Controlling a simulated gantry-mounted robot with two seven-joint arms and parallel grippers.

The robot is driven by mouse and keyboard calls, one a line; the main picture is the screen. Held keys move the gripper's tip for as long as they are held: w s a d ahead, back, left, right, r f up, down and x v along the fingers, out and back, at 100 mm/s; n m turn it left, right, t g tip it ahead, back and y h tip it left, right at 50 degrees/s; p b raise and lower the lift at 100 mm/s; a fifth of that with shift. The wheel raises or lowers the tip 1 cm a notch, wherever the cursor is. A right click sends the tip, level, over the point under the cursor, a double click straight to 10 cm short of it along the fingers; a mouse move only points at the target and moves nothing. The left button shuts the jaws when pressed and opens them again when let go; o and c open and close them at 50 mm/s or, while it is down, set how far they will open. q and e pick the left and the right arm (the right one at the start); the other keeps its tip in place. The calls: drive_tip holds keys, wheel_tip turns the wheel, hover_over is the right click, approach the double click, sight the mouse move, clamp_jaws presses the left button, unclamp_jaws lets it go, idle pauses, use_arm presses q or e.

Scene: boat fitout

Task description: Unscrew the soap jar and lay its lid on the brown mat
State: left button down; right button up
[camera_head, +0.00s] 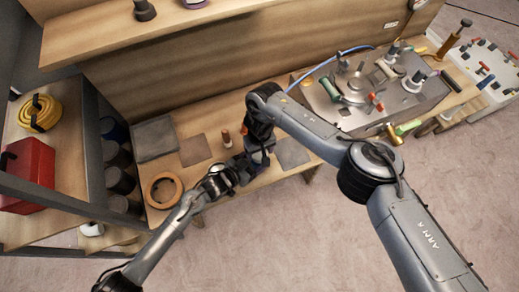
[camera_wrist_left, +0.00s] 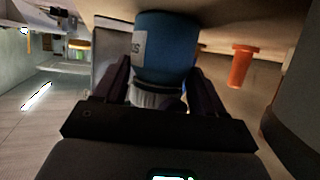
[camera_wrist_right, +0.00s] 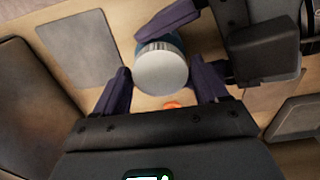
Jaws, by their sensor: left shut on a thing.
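The soap jar (camera_wrist_left: 165,45), blue with a pale label, stands between the fingers of my left gripper (camera_wrist_left: 163,75), which is shut on it. Its white lid with a ribbed edge (camera_wrist_right: 160,72) faces the right wrist camera. My right gripper (camera_wrist_right: 160,85) is open around the lid, with gaps showing beside it. In the head view the left gripper (camera_head: 240,168) and right gripper (camera_head: 257,145) meet over the bench and mostly hide the jar.
A small orange-brown cylinder (camera_head: 226,139) stands between the brown mat and the grippers. A grey mat (camera_head: 292,152) lies to the right, before a metal sink unit (camera_head: 345,115).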

drive_tip(key=c, duration=0.9)
drive_tip(key=shift+o, duration=0.2)
drive_tip(key=n, duration=0.7)
drive_tip(key=o, duration=1.2)
drive_tip(key=shift+r, duration=2.3)
use_arm(q)
unclamp_jaws()
